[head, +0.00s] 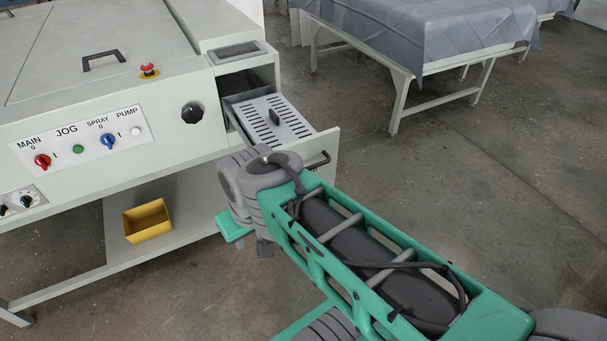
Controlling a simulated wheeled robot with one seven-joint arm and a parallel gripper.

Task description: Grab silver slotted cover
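The silver slotted cover (264,124) lies inside the pulled-out drawer (325,147) at the right end of the plate processor. It has rows of dark slots and a dark upright handle (275,117) near its middle. My arm reaches in from the lower right, in front of the drawer. My gripper (265,247) is at the arm's end, lower in the picture than the cover and apart from it. Only a small part of it shows below the wrist, so I cannot tell whether it is open. The near-left corner of the drawer is close behind my wrist.
The processor's control panel (80,146) has knobs, and a red stop button (149,70) sits on top. A yellow bin (148,221) stands on the lower shelf. A table with a grey cloth (430,35) stands at the back right. The floor (470,190) between is clear.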

